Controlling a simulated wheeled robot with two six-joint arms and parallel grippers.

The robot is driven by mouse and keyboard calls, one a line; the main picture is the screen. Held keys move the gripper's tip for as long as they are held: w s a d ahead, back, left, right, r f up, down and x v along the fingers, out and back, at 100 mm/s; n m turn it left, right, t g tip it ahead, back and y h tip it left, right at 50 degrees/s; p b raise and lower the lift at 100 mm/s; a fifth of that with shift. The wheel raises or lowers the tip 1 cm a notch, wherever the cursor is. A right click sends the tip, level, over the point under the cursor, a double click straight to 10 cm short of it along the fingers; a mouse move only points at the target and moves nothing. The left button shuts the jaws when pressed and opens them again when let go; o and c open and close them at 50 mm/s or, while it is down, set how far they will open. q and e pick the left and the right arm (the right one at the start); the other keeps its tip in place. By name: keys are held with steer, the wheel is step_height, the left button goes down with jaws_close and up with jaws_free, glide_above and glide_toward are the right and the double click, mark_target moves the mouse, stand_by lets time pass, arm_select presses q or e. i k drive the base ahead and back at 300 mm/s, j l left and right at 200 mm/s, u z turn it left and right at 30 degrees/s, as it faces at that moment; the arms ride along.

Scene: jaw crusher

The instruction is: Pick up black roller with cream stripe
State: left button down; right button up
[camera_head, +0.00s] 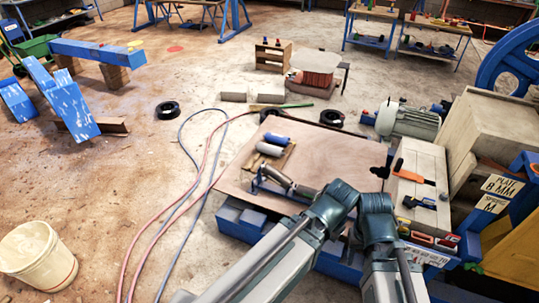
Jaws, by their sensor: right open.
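I cannot make out a black roller with a cream stripe for certain. A blue roller (276,139) and a pale grey roller (269,150) lie on a small wooden board on the brown bench top (335,155). Greyish cylindrical shapes (277,175) sit just nearer; their stripes are too small to tell.
A cream box (421,165) with an orange-handled tool stands right of the bench top. A grey motor (408,121) is behind. Hoses (190,190) run over the floor at left. A white bucket (38,258) stands lower left. The bench top's middle is clear.

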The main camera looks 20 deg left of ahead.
mark_target(275, 174)
steer(key=i+j+u, duration=0.15)
steer(key=i, duration=0.3)
steer(key=i+j+u, duration=0.1)
steer(key=i+j, duration=0.15)
steer(key=i, duration=0.15)
steer(key=i+j+u, duration=0.15)
steer(key=i, duration=0.3)
